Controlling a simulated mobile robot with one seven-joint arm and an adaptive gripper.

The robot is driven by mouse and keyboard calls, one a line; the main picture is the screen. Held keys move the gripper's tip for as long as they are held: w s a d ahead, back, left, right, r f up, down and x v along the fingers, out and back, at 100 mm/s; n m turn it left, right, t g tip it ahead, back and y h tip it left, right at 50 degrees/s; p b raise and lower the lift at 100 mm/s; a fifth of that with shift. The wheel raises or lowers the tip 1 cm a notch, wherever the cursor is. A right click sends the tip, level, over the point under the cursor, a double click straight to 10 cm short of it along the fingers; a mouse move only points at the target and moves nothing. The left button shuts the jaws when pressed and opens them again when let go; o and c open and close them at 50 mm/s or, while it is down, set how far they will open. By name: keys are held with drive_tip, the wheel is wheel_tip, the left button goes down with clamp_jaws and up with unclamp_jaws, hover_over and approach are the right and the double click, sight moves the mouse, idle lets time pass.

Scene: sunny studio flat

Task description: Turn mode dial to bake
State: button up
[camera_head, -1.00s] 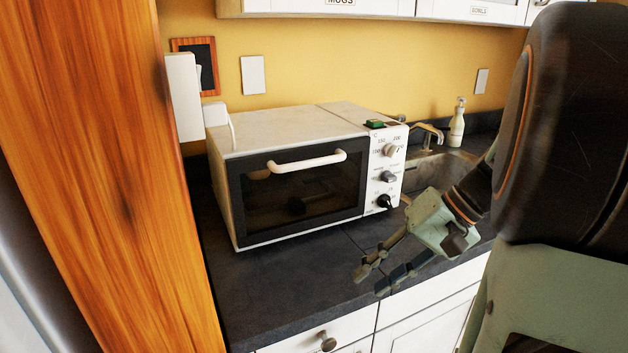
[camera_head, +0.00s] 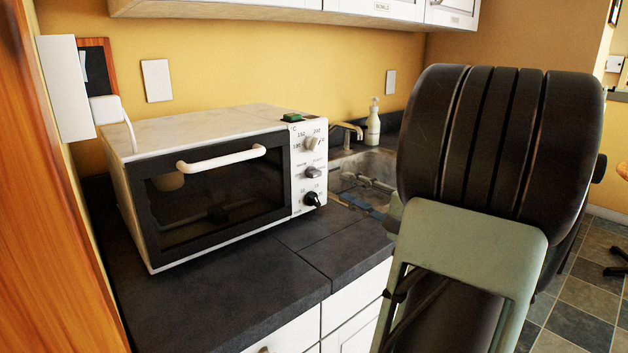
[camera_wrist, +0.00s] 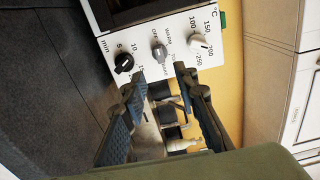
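The white toaster oven (camera_head: 200,120) stands on the dark counter with its door closed. Its control panel has the grey mode dial (camera_head: 313,172) in the middle, also seen in the wrist view (camera_wrist: 159,52). Small mode words surround it; which one it points at is too small to tell. My gripper (camera_wrist: 159,86) is open and empty in the wrist view. Its two fingers point toward the panel, with the mode dial beyond and roughly between the tips, not touched. In the head view my arm hides most of the gripper.
The white temperature knob (camera_head: 312,143) is above the mode dial and the black timer knob (camera_head: 312,199) below. The door handle (camera_head: 222,159) sticks out on the left. A sink (camera_head: 350,170) with a tap lies to the right. The counter (camera_head: 240,290) in front is clear.

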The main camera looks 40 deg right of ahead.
sight(318, 175)
drive_tip(key=w, duration=0.7)
drive_tip(key=w+a, duration=0.1)
drive_tip(key=w, duration=0.2)
drive_tip(key=shift+w, duration=0.2)
drive_tip(key=shift+c, duration=0.3)
clamp_jaws()
